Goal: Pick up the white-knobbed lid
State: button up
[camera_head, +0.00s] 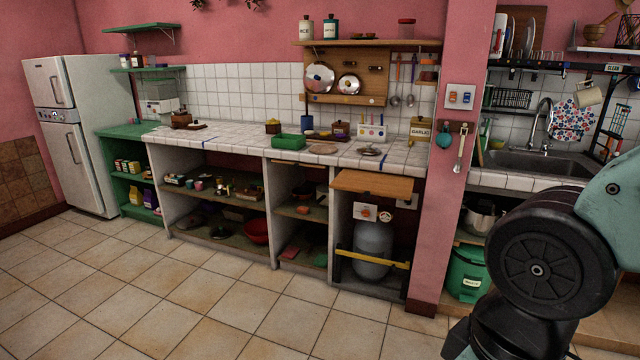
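I cannot single out a white-knobbed lid for sure at this distance. Two round shiny metal lids hang on the wooden wall rack: a larger lid (319,77) and a smaller lid (349,84); their knob colours are too small to tell. A small flat grey object (369,151), perhaps a lid, lies on the tiled counter. Dark flat round shapes (217,232) sit in shadow on the low shelf and are unclear. Part of my arm fills the lower right; my gripper's fingers do not show.
The white tiled counter (225,139) holds a green box (288,141), a garlic box (421,130) and other small items. Open shelves below hold a red bowl (256,231) and a gas cylinder (373,248). A pink pillar (452,170) divides counter and sink. The tiled floor (190,295) is clear.

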aim_at(368, 150)
jog(key=i+j+u, duration=0.1)
jog(key=i+u, duration=0.4)
jog(key=i, duration=1.3)
jog(key=i+j+z, duration=0.15)
jog(key=i+z, duration=0.3)
jog(key=i, duration=0.2)
jog(key=i+j+z, duration=0.45)
jog(key=i, duration=0.2)
jog(key=i+j+z, duration=0.85)
jog(key=j, duration=0.45)
jog(key=i+l, duration=0.05)
jog(key=i, duration=0.05)
